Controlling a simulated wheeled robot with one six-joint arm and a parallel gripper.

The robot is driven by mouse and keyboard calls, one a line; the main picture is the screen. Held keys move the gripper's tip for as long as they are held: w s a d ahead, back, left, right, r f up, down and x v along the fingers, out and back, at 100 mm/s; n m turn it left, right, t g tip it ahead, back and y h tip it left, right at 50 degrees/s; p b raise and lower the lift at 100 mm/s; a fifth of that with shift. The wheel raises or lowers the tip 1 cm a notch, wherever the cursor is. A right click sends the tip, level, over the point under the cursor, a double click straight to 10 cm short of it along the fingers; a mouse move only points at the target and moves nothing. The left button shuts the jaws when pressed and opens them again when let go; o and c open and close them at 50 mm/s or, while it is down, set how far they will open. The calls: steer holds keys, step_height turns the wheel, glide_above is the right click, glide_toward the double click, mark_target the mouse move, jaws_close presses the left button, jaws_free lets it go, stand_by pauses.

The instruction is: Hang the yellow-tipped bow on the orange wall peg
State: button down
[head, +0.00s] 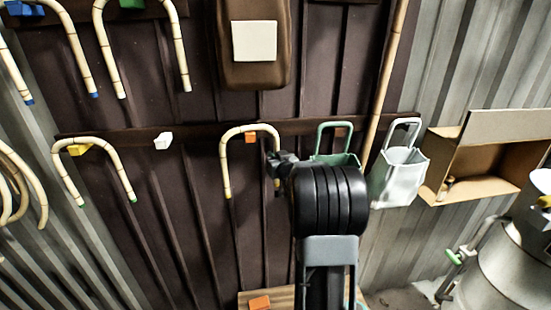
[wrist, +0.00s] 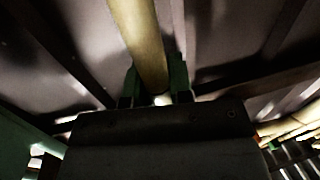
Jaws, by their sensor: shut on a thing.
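The yellow-tipped bow (head: 225,165) is a pale cane arch against the dark wall, its legs pointing down. A yellow tip shows on its left leg. My gripper (head: 279,160) is shut on its right leg. In the wrist view, the cane (wrist: 140,40) runs between the green fingers of my gripper (wrist: 155,88). The orange wall peg (head: 250,138) shows just under the top of the arch, between the two legs. I cannot tell whether the arch rests on the peg or is in front of it. My gripper and wrist partly hide the right leg.
A green-tipped bow (head: 95,143) hangs on a yellow peg (head: 79,149). A white peg (head: 163,141) is empty. Blue-tipped bows hang upper left. Green (head: 338,130) and white (head: 398,175) baskets, a long cane (head: 388,70) and an open box (head: 490,150) are to the right.

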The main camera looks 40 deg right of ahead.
stand_by(0.3)
steer(key=c, duration=0.9)
jaws_free()
steer(key=b+v, duration=0.3)
steer(key=v, duration=1)
steer(key=shift+s, duration=0.4)
steer(key=shift+s+a, duration=0.1)
